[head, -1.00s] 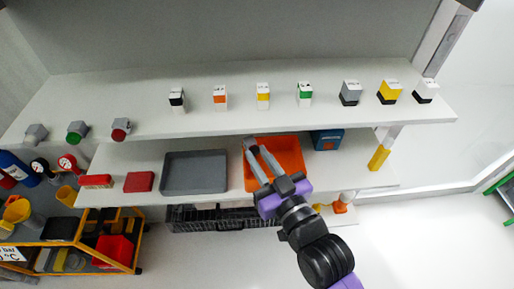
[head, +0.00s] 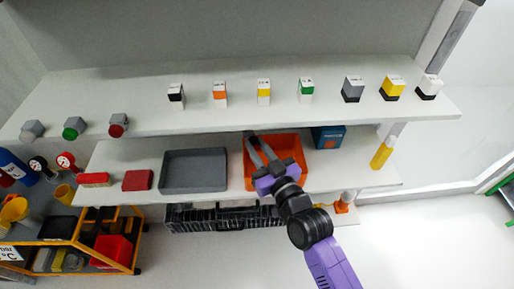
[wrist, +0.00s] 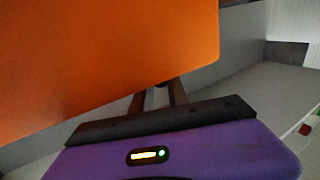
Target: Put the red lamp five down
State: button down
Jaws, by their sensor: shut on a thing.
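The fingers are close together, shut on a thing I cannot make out. In the wrist view a large orange surface (wrist: 100,50) fills the upper left and hides the fingertips (wrist: 162,88).
A grey tray (head: 194,171) lies left of the orange one, and a blue box (head: 328,137) stands to its right. Several small blocks line the upper shelf (head: 235,120). A yellow cart (head: 75,245) stands lower left.

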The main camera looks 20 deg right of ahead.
jog(key=shift+w, duration=0.1)
jog(key=shift+f+b, duration=0.35)
jog(key=shift+f, duration=0.05)
jog(key=shift+f+b, duration=0.25)
jog(key=shift+b, duration=0.05)
jog(key=c, duration=1.3)
grip_release()
jog(key=shift+r+p, duration=0.55)
jog(key=shift+p, duration=0.05)
jog(key=shift+s+r+p, duration=0.2)
jog(key=shift+p, duration=0.1)
jog(key=s, duration=0.4)
jog(key=s+b, duration=0.1)
jog(key=s, duration=0.2)
jog(key=s+d, duration=0.1)
jog(key=s, duration=0.3)
jog(key=shift+s+f, duration=0.1)
jog(key=shift+s, duration=0.2)
